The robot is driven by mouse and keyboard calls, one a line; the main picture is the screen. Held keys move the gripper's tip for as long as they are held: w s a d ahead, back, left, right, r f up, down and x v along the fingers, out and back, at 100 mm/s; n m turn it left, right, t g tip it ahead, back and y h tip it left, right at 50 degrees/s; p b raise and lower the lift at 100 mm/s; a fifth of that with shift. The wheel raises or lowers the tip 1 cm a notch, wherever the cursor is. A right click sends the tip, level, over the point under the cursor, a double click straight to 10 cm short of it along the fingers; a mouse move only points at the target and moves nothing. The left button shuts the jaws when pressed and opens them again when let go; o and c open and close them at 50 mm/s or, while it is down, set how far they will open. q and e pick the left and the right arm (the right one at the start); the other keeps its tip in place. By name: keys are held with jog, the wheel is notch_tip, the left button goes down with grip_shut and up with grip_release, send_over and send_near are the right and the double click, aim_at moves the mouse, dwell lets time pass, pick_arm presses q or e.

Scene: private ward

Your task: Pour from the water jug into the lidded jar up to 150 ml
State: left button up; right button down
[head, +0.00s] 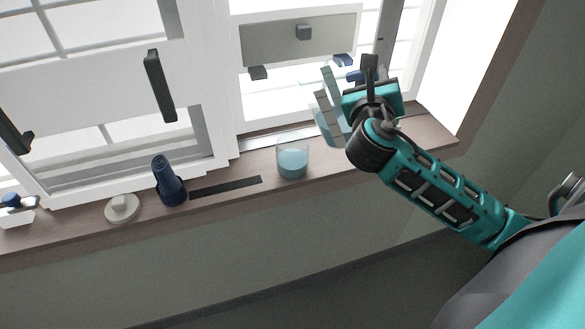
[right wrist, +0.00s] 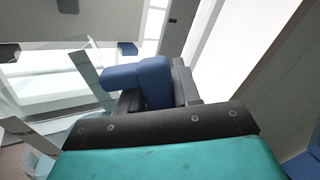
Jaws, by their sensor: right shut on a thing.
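A clear glass jar (head: 292,160) stands upright on the wooden sill with pale blue water in it and no lid on top; its fill marks cannot be read. My right gripper (head: 362,80) is shut on the blue handle (right wrist: 150,82) of the clear water jug (head: 329,108). The jug is tilted, above and right of the jar, apart from it in the picture. Its glass also shows in the right wrist view (right wrist: 92,78). No stream of water can be made out. A pale round disc with a knob (head: 122,208), perhaps the jar's lid, lies on the sill. My left gripper is not in view.
A dark blue upright object (head: 168,181) stands left of the jar, with a flat dark strip (head: 226,187) between them. A white item with a blue top (head: 14,208) sits far left. Window frames with handles (head: 160,86) rise close behind the narrow sill (head: 420,140).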

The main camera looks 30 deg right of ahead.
jog(key=f+m+b, duration=0.1)
jog(key=f, duration=0.1)
jog(key=f+m+b, duration=0.2)
jog(key=shift+w+a+m, duration=0.2)
jog(key=shift+m, duration=0.1)
jog(key=shift+f+m+b, duration=0.1)
jog(key=shift+m+b, duration=0.2)
jog(key=shift+b, duration=0.1)
